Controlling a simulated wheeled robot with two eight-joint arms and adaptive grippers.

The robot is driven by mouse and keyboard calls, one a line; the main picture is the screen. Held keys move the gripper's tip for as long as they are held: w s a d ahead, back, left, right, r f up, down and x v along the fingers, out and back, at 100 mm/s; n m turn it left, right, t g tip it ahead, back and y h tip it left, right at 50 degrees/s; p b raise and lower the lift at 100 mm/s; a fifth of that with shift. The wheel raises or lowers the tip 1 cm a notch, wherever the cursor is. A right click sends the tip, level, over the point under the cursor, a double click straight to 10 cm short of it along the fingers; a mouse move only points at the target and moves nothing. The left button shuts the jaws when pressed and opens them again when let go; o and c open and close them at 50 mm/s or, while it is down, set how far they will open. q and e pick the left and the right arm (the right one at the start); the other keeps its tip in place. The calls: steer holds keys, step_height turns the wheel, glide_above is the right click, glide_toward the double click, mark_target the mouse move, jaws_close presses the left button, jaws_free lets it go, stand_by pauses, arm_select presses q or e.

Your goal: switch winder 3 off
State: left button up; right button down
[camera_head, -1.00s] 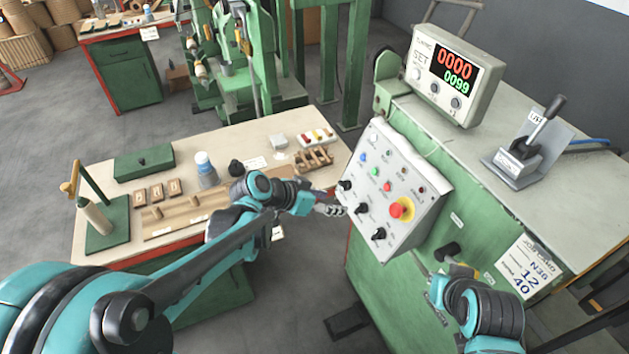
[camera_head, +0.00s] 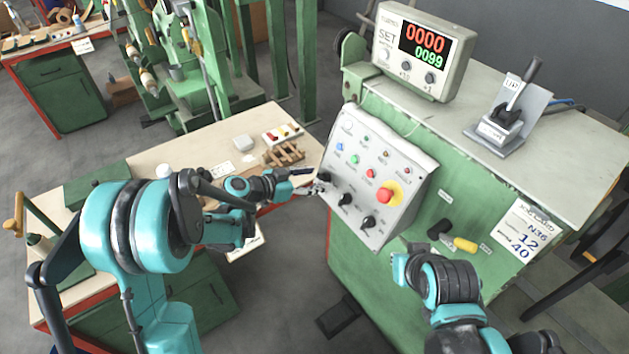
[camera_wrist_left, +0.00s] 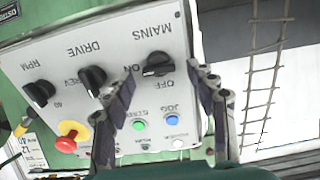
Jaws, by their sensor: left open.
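The winder's sloping grey control panel (camera_head: 400,212) carries the MAINS knob (camera_head: 323,176), two more black knobs, small coloured buttons and a red stop button (camera_head: 385,195). In the left wrist view the panel appears upside down, with the black MAINS knob (camera_wrist_left: 156,64) beside its ON and OFF marks. I cannot tell surely which mark it points to. My left gripper (camera_head: 306,181) is open at the panel's left edge. Its fingers (camera_wrist_left: 162,85) stand on either side of the MAINS knob, with no clear contact. My right gripper (camera_head: 402,264) is low before the machine, its jaws unclear.
A counter box (camera_head: 425,50) on the green winder (camera_head: 460,200) shows red 0000 and green 0099. A lever unit (camera_head: 500,125) stands on its top. A black grip (camera_head: 440,229) and a yellow one (camera_head: 465,244) stick out near my right arm. A worktable (camera_head: 185,150) lies left.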

arm_select(q)
steer(key=shift+w+d+f, duration=0.1)
steer(key=shift+w+d, duration=0.05)
steer(key=shift+d, duration=0.15)
steer(key=c, duration=1.2)
steer(key=shift+o, duration=0.2)
